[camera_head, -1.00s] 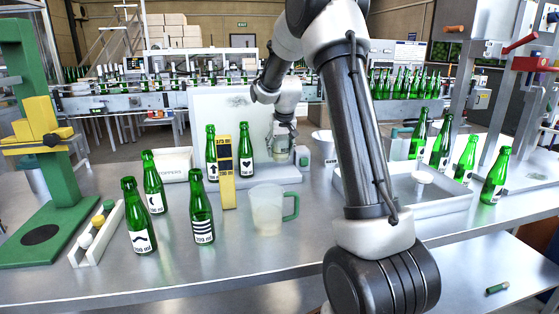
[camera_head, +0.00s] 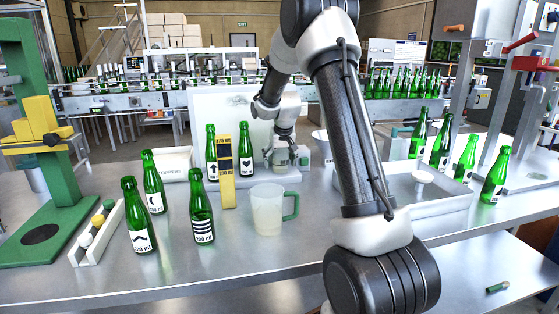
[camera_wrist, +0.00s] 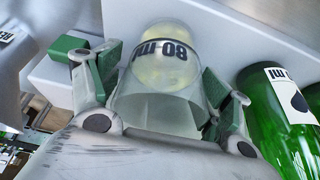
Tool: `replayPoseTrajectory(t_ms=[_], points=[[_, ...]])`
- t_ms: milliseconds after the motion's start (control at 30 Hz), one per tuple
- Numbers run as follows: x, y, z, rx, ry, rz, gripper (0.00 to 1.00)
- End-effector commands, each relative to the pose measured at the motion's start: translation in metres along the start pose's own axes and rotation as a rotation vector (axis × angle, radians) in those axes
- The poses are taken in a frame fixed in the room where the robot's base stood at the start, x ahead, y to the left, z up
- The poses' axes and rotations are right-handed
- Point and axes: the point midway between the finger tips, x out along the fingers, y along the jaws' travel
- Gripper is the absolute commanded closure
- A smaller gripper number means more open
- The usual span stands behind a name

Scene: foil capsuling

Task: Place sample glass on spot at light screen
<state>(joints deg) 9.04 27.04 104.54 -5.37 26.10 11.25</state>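My gripper (camera_head: 281,158) is at the right part of the light screen, low over its base. The sample glass (camera_wrist: 158,75), clear with pale yellow contents and an 80 ml label, sits between the green finger pads (camera_wrist: 160,85) in the wrist view. The pads appear to be shut on its sides. The light screen (camera_head: 229,104) is a white upright panel with a white base (camera_head: 265,180). The glass looks upright and very close to the base; I cannot tell whether it touches. The spot under it is hidden.
Two green bottles (camera_head: 245,160) stand on the base left of my gripper, behind a yellow gauge (camera_head: 228,175). A small box with a green button (camera_head: 303,158) is close on the right. A jug with a green handle (camera_head: 267,210) stands in front.

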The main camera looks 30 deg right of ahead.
Motion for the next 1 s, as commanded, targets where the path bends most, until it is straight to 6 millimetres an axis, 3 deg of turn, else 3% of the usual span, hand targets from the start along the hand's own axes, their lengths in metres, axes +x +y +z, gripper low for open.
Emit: replayPoseTrajectory(t_ms=[267, 700, 1000], points=[[-0.006, 0.000, -0.002, 0.000, 0.002, 0.000, 0.22], [-0.095, 0.000, -0.002, 0.000, 0.004, -0.001, 0.22], [-0.135, -0.002, 0.007, -0.008, 0.003, -0.003, 0.22]])
